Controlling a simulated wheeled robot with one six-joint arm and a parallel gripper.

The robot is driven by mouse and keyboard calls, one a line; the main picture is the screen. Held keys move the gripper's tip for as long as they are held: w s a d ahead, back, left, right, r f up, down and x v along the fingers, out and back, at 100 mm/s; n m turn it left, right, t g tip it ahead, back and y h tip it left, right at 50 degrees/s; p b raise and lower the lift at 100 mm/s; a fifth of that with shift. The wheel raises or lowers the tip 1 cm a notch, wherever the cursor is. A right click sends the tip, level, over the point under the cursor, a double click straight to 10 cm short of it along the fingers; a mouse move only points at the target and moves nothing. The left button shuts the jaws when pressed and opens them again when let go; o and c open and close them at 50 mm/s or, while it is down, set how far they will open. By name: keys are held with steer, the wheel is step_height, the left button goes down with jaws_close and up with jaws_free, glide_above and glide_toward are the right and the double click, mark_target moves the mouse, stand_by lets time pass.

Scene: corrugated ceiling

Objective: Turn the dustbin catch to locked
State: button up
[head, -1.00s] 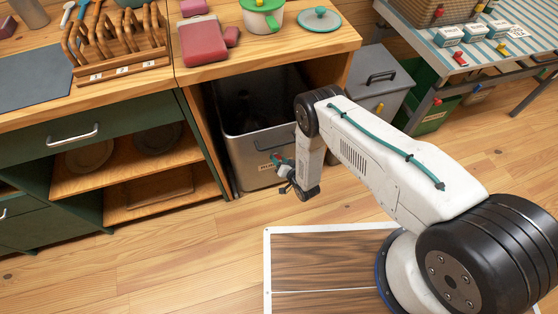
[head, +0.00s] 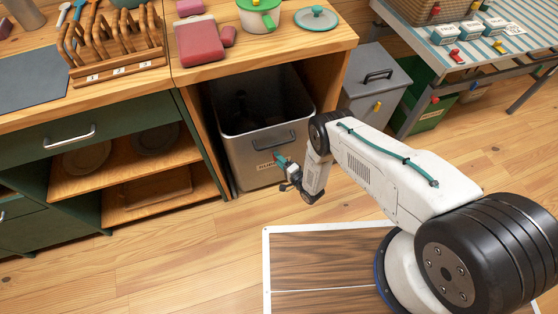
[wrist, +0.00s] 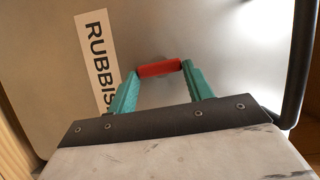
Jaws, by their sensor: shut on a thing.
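The dustbin (head: 244,153) is a grey metal box with an open top, standing in the bay under the wooden counter. Its front carries a dark handle and a white label (wrist: 97,62), read as RUBBIS in the wrist view, the rest being hidden. The catch (wrist: 160,69) is a short red bar on the bin front, beside the label. In the wrist view it lies across the label's line of lettering. My gripper (wrist: 161,72) has its two teal fingers shut on the catch, one at each end. In the head view my gripper (head: 282,161) is at the bin front, small and partly hiding the label.
A grey lidded bin (head: 378,77) with a yellow catch stands to the right, with a green crate (head: 432,112) beyond. The counter's wooden side panel (head: 201,145) is close on the bin's left. A white-edged wooden panel (head: 320,262) lies on the floor. Open floor lies in front.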

steer(key=shift+f+m+t, duration=0.1)
steer(key=shift+m+t, duration=0.2)
steer(key=shift+m, duration=0.3)
steer(key=o, duration=1)
steer(key=shift+s+d, duration=0.1)
steer(key=v, duration=0.7)
steer(key=shift+s+d, duration=0.2)
steer(key=shift+s, duration=0.05)
